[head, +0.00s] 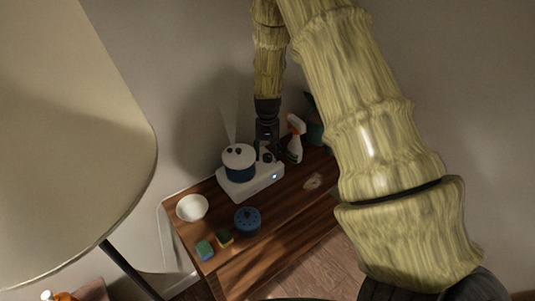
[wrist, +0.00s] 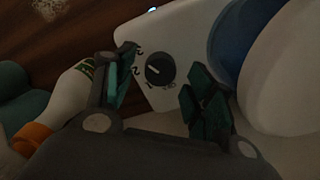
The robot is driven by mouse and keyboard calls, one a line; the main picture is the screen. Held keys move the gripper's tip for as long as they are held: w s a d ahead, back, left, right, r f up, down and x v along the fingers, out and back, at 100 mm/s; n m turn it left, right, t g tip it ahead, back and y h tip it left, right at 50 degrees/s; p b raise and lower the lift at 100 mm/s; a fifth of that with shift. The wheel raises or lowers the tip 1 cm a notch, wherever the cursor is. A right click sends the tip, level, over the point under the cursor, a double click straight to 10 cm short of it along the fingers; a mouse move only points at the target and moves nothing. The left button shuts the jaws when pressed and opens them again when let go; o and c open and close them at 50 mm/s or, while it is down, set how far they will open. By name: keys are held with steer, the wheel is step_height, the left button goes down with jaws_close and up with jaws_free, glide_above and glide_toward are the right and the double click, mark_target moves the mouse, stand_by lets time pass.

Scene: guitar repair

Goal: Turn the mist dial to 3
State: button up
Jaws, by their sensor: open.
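The mist device (head: 252,180) is a white base carrying a blue tank with a white lid. It stands on the wooden table, with a faint plume above it. In the wrist view its dark round dial (wrist: 160,69) shows on the white base (wrist: 185,30), with printed marks around it. I cannot tell for sure which mark the pointer faces. My gripper (wrist: 160,78) is open, its two dark fingers on either side of the dial, with no clear contact. In the head view my gripper (head: 267,137) points down behind the tank, and the dial is hard to make out.
A spray bottle (head: 295,139) stands close to the right of my gripper. A white bowl (head: 192,208), a blue round container (head: 247,219) and sponges (head: 205,249) sit toward the front left. A large lampshade (head: 65,130) fills the left. The table (head: 285,215) is mostly clear at front right.

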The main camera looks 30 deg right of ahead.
mark_target(268, 156)
step_height(268, 156, up, 11)
stand_by(0.4)
stand_by(0.5)
